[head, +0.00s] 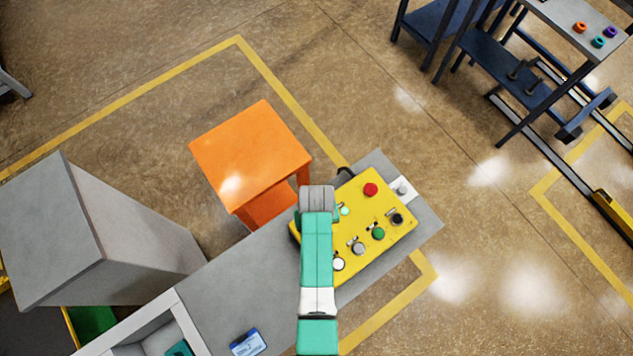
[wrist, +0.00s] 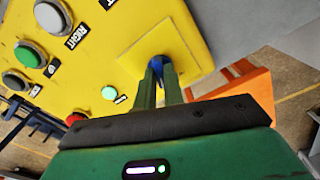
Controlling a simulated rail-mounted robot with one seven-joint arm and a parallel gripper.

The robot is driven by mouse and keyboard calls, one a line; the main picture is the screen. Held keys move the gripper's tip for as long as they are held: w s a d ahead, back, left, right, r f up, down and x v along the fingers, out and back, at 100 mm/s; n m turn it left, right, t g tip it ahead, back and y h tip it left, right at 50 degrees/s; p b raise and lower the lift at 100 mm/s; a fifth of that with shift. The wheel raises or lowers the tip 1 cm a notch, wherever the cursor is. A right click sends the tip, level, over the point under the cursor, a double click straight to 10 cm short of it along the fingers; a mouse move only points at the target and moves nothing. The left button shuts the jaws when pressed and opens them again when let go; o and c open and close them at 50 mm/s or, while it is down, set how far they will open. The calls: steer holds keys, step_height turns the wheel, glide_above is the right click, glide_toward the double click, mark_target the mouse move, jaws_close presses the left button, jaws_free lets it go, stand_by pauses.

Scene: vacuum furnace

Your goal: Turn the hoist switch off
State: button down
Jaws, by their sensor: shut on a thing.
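The yellow control box (head: 375,205) lies on a grey table in the head view and fills the upper left of the wrist view (wrist: 150,20). The hoist switch (wrist: 157,66) shows as a small blue knob on a square yellow plate (wrist: 185,42). My gripper (wrist: 163,76) is shut on this knob, one finger on each side. The fingers hide most of the knob, so its turn position cannot be told. In the head view my arm covers the switch. A pale green lamp (wrist: 108,92) beside the plate looks lit.
The box also carries a red button (head: 370,189), a green button (head: 378,233), a black one (head: 397,219) and white and grey ones. An orange stool (head: 250,150) stands close behind the table. A grey cabinet (head: 50,235) is at left.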

steer(key=n+p, duration=0.1)
steer(key=n, duration=0.4)
steer(key=n+p, duration=0.1)
steer(key=n, duration=0.4)
steer(key=shift+n, duration=0.4)
stand_by(0.4)
steer(key=c, duration=1.5)
jaws_free()
steer(key=shift+r+p, duration=0.45)
steer(key=shift+r, duration=3.45)
